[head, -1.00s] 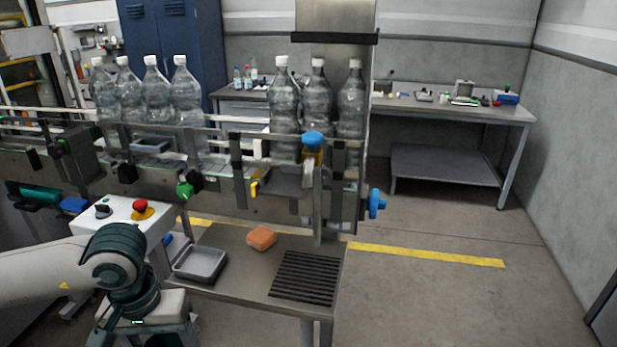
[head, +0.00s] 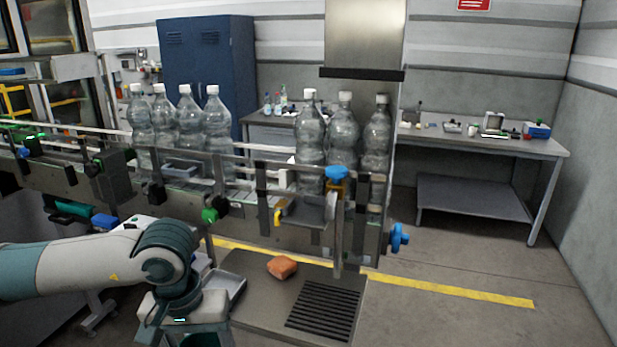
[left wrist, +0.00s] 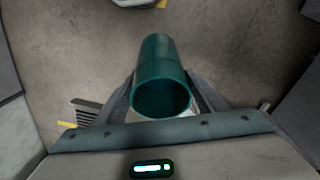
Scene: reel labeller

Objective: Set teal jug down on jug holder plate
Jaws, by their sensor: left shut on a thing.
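The teal jug (left wrist: 158,62) is in my left gripper (left wrist: 163,88) in the left wrist view. The fingers are shut on its two sides, and its round open mouth faces the camera. In the head view my left arm reaches in at the lower left; the jug and fingertips are not visible there. A black slotted grille (head: 323,312) is set in the steel side table; I cannot tell whether it is the jug holder plate. My right gripper is not in view.
The side table (head: 262,295) also bears an orange sponge (head: 282,267) and a grey tray (head: 232,288), partly hidden by my arm. The conveyor with clear bottles (head: 343,135) runs behind it. A blue knob (head: 399,238) juts out at right. Floor right of the table is clear.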

